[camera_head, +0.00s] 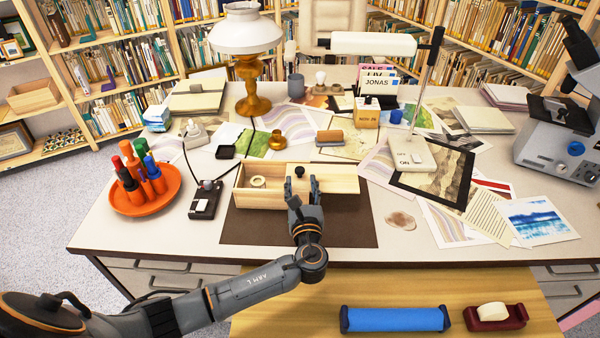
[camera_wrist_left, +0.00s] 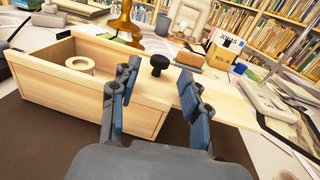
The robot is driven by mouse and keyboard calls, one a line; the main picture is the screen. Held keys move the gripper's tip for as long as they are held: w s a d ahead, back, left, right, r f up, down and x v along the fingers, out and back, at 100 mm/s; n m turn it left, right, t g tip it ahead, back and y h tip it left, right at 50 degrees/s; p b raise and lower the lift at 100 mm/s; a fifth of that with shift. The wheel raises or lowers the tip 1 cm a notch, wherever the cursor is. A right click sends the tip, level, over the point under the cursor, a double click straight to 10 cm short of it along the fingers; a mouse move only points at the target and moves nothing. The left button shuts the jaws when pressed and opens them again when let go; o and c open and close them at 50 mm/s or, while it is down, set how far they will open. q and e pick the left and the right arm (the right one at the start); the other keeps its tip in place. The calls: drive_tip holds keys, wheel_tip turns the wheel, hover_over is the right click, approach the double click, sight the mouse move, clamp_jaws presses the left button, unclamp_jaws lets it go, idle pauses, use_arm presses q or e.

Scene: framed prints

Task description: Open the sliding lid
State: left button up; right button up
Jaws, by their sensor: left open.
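A pale wooden box (camera_head: 258,203) stands on a dark brown mat on the desk; it also shows in the left wrist view (camera_wrist_left: 75,98). Its sliding lid (camera_head: 337,184) is displaced to the right and sticks out past the box's right end. The left part of the box is uncovered, and a pale ring-shaped roll (camera_head: 258,182) lies inside. A black knob (camera_head: 300,171) stands up from the lid. My left gripper (camera_head: 301,186) is open at the box's front right, its fingers (camera_wrist_left: 160,78) on either side of the knob in the wrist view, apart from it. My right gripper is out of view.
A black device (camera_head: 205,200) and an orange tray (camera_head: 165,198) of markers stand left. A white lamp base (camera_head: 410,153) and loose prints lie right. A brass lamp (camera_head: 250,90) stands behind.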

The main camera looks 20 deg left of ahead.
use_arm(q)
drive_tip(key=v, duration=0.6)
idle(0.4)
